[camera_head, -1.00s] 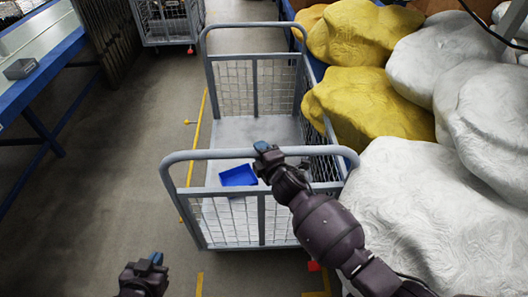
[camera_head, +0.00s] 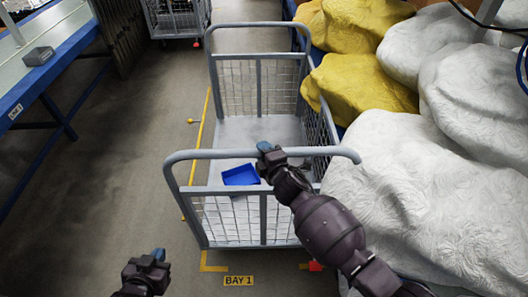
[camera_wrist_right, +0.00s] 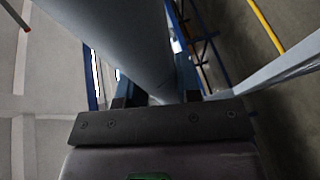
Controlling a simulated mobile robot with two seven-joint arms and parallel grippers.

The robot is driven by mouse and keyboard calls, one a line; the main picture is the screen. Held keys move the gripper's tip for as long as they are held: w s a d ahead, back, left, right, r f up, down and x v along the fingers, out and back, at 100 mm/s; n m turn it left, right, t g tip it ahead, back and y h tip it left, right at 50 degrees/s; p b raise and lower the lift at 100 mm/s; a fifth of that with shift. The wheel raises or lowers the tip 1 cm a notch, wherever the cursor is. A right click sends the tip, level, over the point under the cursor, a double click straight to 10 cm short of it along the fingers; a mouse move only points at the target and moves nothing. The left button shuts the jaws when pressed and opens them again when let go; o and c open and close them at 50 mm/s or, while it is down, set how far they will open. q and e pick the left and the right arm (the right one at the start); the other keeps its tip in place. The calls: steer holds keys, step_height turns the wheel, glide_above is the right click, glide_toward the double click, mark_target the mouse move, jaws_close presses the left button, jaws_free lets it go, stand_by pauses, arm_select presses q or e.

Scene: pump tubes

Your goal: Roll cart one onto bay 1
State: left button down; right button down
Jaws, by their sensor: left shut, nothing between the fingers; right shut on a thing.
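The grey wire-mesh cart (camera_head: 283,197) stands upright with a blue bin (camera_head: 240,175) on its deck. My right gripper (camera_head: 265,150) is shut on the cart's near top handle bar; the bar also shows close up in the right wrist view (camera_wrist_right: 115,40). Bay 1 is marked by yellow floor lines (camera_head: 203,118) along the cart's left side, a near-left corner mark (camera_head: 206,265) and a label (camera_head: 238,281) reading BAY 1. The cart's near end is a little beyond the near corner marks. My left gripper (camera_head: 153,258) is shut and empty, left of the cart above the floor.
White sacks (camera_head: 420,200) and yellow sacks (camera_head: 360,90) are piled close along the cart's right side. A blue-edged table (camera_head: 50,68) stands at left, and another cart (camera_head: 175,20) stands at the back. The floor left of the cart is clear.

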steer(key=shift+s, duration=0.5)
steer(key=c, duration=0.8)
jaws_free()
steer(key=v, duration=1)
steer(key=shift+s+d+p, duration=0.3)
steer(key=shift+p, duration=0.15)
